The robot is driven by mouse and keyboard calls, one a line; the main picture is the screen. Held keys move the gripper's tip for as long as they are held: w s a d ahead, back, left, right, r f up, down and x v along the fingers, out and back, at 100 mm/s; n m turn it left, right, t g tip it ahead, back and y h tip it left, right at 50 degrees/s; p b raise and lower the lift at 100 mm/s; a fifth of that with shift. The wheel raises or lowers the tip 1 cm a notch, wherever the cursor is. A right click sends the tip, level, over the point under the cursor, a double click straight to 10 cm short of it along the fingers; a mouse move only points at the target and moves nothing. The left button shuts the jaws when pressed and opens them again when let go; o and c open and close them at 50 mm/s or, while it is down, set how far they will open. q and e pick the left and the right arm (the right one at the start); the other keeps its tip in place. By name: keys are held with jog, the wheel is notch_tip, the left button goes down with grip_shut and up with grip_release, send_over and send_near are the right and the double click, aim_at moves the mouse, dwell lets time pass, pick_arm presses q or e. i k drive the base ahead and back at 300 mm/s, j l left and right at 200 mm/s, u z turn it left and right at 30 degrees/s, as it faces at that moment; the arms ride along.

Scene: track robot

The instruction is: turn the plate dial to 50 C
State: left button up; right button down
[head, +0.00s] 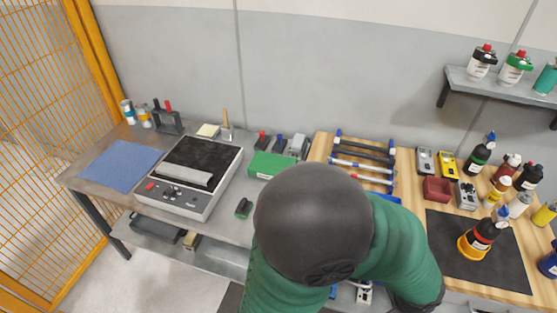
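The plate (213,190) is a light grey box with a black top, standing on the grey bench at left. A grey flat bar (184,174) lies across the front of its black top. Its sloped front panel (176,198) carries a red part at the left and several small dark controls. The dial is among these, but its marks and setting are too small to read. A green arm of mine with a dark round joint covers the lower middle of the head view. Neither gripper can be made out.
A blue mat (118,166) lies left of the plate. A green box (271,165) and a small dark green item (243,208) are to its right. A wooden bench at right holds bottles and a black mat (470,268). An orange fence (45,110) stands at left.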

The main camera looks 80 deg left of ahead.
aim_at(171, 191)
jog(key=u, duration=3.35)
